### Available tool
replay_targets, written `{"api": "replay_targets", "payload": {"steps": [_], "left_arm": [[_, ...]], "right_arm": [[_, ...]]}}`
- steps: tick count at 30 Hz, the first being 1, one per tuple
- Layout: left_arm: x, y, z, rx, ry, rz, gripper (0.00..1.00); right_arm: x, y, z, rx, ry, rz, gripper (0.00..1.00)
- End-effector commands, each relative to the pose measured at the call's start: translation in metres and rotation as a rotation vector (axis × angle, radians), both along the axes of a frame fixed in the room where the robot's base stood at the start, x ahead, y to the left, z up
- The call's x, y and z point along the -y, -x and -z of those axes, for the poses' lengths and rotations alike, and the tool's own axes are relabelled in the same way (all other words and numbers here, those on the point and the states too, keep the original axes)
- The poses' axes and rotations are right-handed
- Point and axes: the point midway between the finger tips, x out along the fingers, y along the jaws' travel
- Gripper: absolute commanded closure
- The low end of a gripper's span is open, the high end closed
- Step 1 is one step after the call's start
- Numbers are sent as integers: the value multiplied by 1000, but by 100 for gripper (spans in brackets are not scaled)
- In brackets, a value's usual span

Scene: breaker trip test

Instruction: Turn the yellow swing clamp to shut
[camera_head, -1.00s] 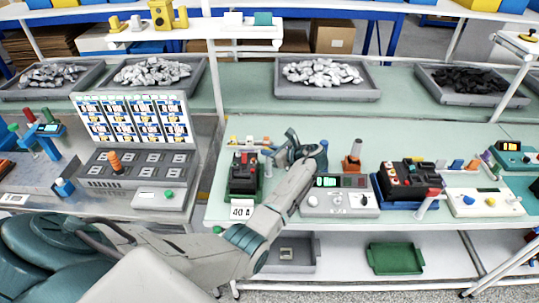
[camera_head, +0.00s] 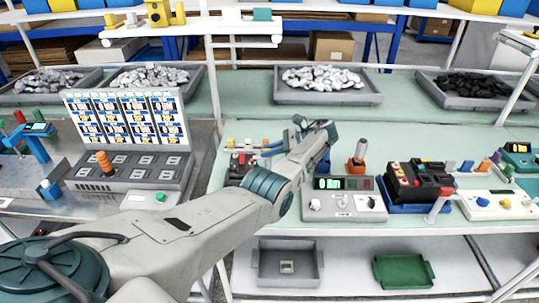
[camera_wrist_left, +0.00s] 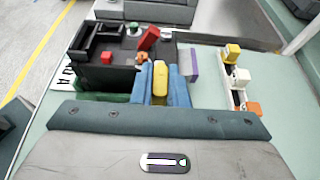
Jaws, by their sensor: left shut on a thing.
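The yellow swing clamp (camera_wrist_left: 160,80) shows in the left wrist view as an upright yellow bar between the two blue fingers of my left gripper (camera_wrist_left: 161,88). The gripper is shut on it, beside the black breaker (camera_wrist_left: 108,72) with its red lever (camera_wrist_left: 147,39). A green edge (camera_wrist_left: 98,99) shows under the breaker. In the head view my left gripper (camera_head: 272,148) reaches in from the right of the breaker (camera_head: 240,168), and my arm covers the breaker's lower part. The clamp cannot be made out there. My right gripper is not in view.
A grey tester box (camera_head: 342,199) with a lit display stands right of my wrist. A second black device (camera_head: 420,177) is further right. A rack with yellow, white and orange pieces (camera_wrist_left: 240,85) lies beside the gripper. Trays of parts (camera_head: 330,93) line the back.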

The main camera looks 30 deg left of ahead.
Motion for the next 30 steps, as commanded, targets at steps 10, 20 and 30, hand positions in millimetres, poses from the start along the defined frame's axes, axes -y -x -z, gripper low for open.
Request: {"api": "replay_targets", "payload": {"steps": [10,20,30], "left_arm": [[0,1,2,-2,2,-17,100],[0,1,2,-2,2,-16,65],[-1,0,-1,0,1,-16,65]], "right_arm": [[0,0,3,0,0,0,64],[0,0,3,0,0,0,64],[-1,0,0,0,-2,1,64]]}}
